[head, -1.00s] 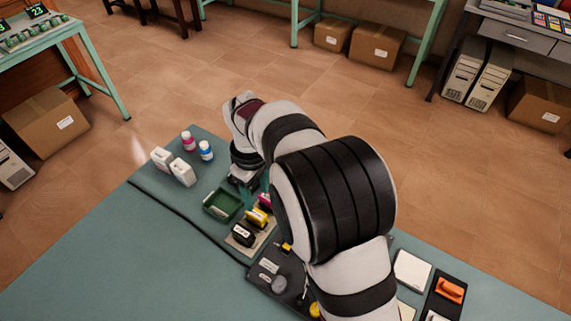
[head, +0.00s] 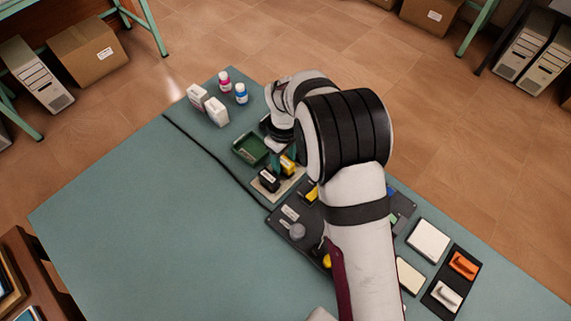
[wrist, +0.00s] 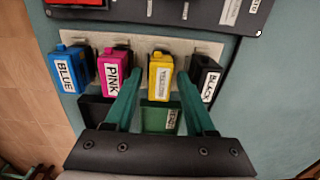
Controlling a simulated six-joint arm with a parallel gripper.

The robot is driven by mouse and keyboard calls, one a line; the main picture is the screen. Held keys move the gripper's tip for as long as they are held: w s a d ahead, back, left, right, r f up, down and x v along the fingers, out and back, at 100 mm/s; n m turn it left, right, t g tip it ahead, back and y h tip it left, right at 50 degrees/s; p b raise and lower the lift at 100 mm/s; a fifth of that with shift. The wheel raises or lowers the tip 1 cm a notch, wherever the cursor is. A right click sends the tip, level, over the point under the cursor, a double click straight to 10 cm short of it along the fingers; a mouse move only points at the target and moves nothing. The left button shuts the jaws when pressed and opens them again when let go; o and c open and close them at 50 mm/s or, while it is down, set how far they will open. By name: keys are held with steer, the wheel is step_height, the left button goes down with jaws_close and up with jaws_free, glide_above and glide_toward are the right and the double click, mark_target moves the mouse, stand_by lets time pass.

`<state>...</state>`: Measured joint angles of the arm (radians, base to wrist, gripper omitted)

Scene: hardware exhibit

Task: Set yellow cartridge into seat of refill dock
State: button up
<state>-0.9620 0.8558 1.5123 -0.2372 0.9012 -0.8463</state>
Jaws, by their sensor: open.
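The yellow cartridge (wrist: 160,77) stands in a pale rack between the pink and black cartridges, with a white label facing the wrist camera. In the head view the yellow cartridge (head: 288,164) is partly hidden by my arm. My gripper (wrist: 159,76) is open, with one green finger on each side of the yellow cartridge; I cannot tell whether either touches it. It also shows in the head view (head: 277,157), mostly covered by my wrist. A dark panel, apparently the refill dock (head: 283,225), lies in front of the rack, partly hidden by my arm. Its seat is not clearly visible.
Pink (wrist: 114,72), blue (wrist: 68,69) and black (wrist: 205,77) cartridges share the pale rack (wrist: 210,47). A green tray (head: 248,150) is beyond. White boxes (head: 216,111) and bottles (head: 240,93) stand at the back. The left of the teal table (head: 150,220) is clear.

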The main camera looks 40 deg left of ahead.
mark_target(284, 161)
jaws_close()
steer(key=shift+r, duration=3.25)
